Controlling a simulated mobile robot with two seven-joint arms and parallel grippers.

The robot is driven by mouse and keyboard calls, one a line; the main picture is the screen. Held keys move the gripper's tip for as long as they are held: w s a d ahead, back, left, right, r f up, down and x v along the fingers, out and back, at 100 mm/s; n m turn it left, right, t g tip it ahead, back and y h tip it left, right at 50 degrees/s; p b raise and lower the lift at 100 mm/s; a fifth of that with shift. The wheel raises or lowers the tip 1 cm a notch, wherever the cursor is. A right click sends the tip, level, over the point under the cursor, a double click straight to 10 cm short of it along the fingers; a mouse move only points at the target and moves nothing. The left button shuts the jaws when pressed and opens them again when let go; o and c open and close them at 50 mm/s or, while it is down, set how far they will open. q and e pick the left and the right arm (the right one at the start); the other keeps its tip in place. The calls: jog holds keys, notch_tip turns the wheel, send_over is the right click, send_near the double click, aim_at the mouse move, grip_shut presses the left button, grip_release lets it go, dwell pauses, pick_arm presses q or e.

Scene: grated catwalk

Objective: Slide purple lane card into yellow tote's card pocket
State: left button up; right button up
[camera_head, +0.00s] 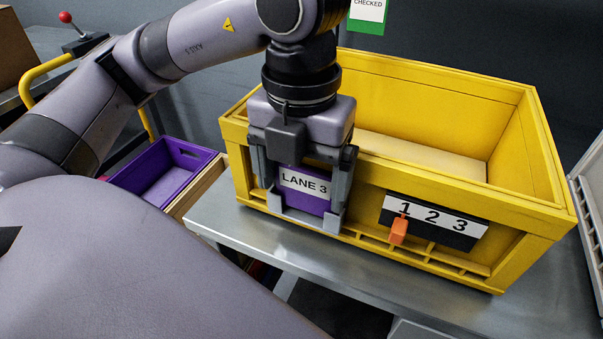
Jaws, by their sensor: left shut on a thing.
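The yellow tote (448,183) stands on a grey metal table, its open top showing a pale bottom. My left gripper (305,214) points down at the left part of the tote's front wall. It is shut on the purple lane card (309,203), a finger at each side edge. The card is upright and faces me, with a white strip reading "LANE 3". The card pocket is not clearly visible; the card and gripper cover that part of the wall. I cannot tell whether the card is in the pocket or in front of it. My right gripper is not in view.
A black-and-white "1 2 3" plate (452,228) with an orange tab (399,231) below the 1 is on the tote's front, right of the card. A purple bin (199,157) is at left. Bare metal tabletop (390,284) lies before the tote.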

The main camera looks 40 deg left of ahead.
pick_arm(q)
jog(key=shift+f+b, duration=0.4)
jog(key=shift+f, duration=0.2)
jog(key=o, duration=1.8)
jog(key=shift+r, duration=0.1)
jog(key=shift+r+p, duration=2.9)
jog(key=shift+r, duration=1)
